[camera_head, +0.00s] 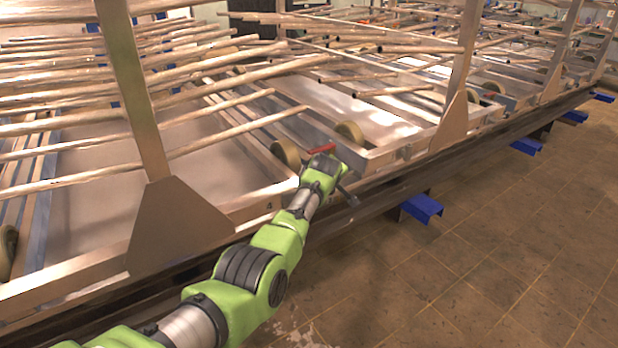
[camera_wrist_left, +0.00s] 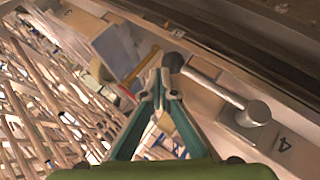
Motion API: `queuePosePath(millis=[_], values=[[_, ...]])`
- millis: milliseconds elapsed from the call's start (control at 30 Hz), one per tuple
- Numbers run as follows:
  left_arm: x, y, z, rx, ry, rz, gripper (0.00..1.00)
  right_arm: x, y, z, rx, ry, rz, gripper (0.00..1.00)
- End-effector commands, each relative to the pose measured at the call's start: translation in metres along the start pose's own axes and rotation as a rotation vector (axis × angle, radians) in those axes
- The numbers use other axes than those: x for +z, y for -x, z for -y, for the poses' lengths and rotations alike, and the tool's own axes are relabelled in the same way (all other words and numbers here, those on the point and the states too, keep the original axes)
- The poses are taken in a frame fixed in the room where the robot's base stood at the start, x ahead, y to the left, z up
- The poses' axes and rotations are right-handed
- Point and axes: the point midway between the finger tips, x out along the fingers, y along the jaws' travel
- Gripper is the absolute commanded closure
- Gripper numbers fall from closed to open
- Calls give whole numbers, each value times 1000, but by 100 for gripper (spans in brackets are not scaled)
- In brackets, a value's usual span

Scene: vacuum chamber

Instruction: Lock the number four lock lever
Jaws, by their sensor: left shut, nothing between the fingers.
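The number four lock lever (camera_wrist_left: 215,87) is a grey metal bar with a dark knob at one end and a round metal pivot at the other. The pivot sits on the frame rail beside a printed 4 (camera_wrist_left: 284,145). My left gripper (camera_wrist_left: 166,84) is shut and empty, its fingertips right by the dark knob; I cannot tell whether they touch it. In the head view my left gripper (camera_head: 327,168) is at the rail's edge, and a dark end of what looks like the lever (camera_head: 348,195) sticks out beside it. My right gripper is not in view.
A red bar (camera_head: 321,149) lies just behind my gripper, near tan rollers (camera_head: 286,153). An upright post with a wide foot (camera_head: 180,225) stands left of my arm. Long rods overhang the frame. The tiled floor (camera_head: 480,220) at right is open, apart from blue brackets (camera_head: 421,208).

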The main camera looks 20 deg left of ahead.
Motion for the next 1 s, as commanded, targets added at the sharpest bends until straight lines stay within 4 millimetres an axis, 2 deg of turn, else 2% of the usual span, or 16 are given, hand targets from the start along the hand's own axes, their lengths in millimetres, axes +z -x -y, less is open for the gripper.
queuePosePath(millis=[367, 1000], values=[[-1, 30, -1, 5, 1, -2, 100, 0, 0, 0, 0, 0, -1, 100], [-1, 108, -2, 6, 1, -2, 100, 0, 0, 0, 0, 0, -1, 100]])
